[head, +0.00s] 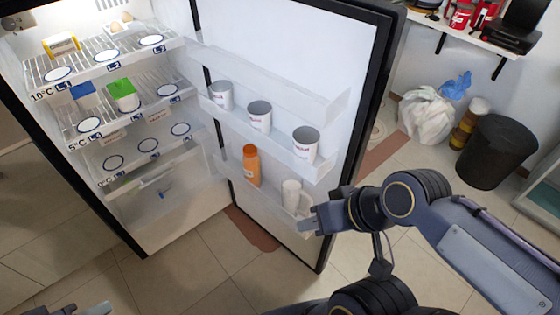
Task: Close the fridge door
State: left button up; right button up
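The fridge (140,215) stands at the left with its interior facing me. Its door (290,50) is wide open, swung out to the right, with its white inner side and shelves showing and a dark frame around it. My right gripper (312,222) is at the lower right of the door's inner side, overlapping the low door shelf beside a white mug. I cannot tell whether it touches the door, or whether its fingers are apart. Only a small tip of my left gripper (88,311) shows at the bottom left edge, well away from the door.
The door shelves hold several white cups (259,116), an orange bottle (251,165) and a white mug (290,197). Boxes (123,95) sit on the fridge racks. A black bin (494,152) and white bags (428,115) stand at the right wall. Tiled floor is clear in front.

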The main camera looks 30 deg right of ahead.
aim_at(326, 65)
jog(key=k+l+u, duration=0.15)
jog(key=l, duration=0.2)
jog(key=k+l+u, duration=0.15)
jog(key=l, duration=0.25)
jog(key=k+l+u, duration=0.15)
jog(key=l, duration=0.2)
jog(key=k+l+u, duration=0.15)
jog(key=l+u, duration=0.2)
jog(key=l, duration=0.45)
jog(key=k+l+u, duration=0.15)
jog(key=l, duration=0.5)
jog(key=l+u, duration=0.2)
jog(key=l, duration=0.45)
jog(key=i+l+u, duration=0.1)
jog(key=l, duration=0.2)
jog(key=i+l, duration=0.15)
jog(key=l, duration=0.2)
jog(key=i+l+u, duration=0.15)
jog(key=l, duration=0.2)
jog(key=l+u, duration=0.1)
jog(key=l, duration=0.2)
jog(key=k+l+z, duration=0.25)
jog(key=l, duration=0.15)
jog(key=i, duration=0.1)
